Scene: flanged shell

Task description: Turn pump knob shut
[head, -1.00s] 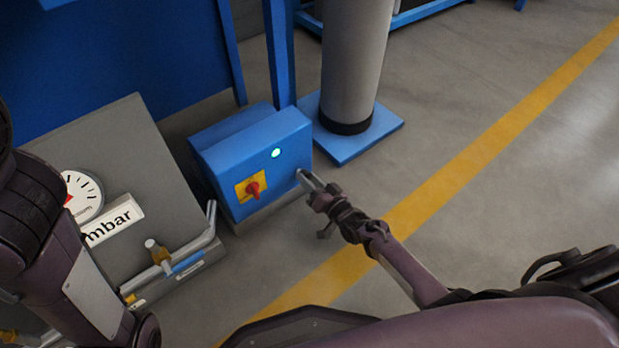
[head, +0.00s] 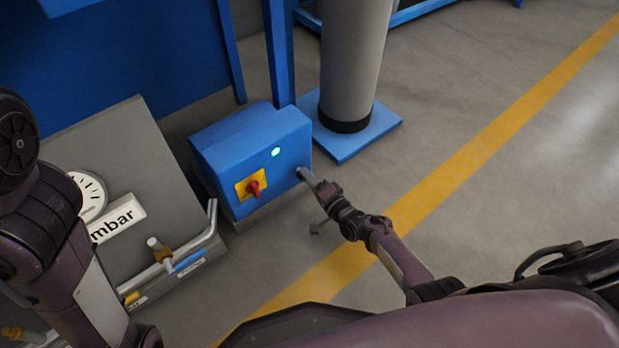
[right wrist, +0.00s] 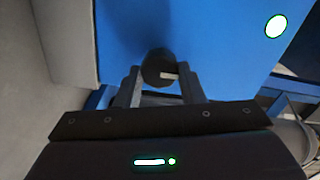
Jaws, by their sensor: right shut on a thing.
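The blue pump box (head: 270,150) stands on the floor in the middle of the head view. The dark round knob (right wrist: 157,68) with a pale mark sticks out of its blue face in the right wrist view. My right gripper (head: 307,177) reaches the right side of the box front. In the right wrist view its two fingers (right wrist: 160,80) are shut on the knob, one on each side. In the head view the knob is hidden by the fingers. My left arm shows at the left edge, but its gripper is out of view.
A red switch (head: 254,187) on a yellow plate and a lit green-white lamp (head: 276,152) are on the box front. A grey panel with a gauge (head: 90,197) and pipes (head: 190,248) stands left. A grey column (head: 352,60) rises behind. Floor on the right is clear.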

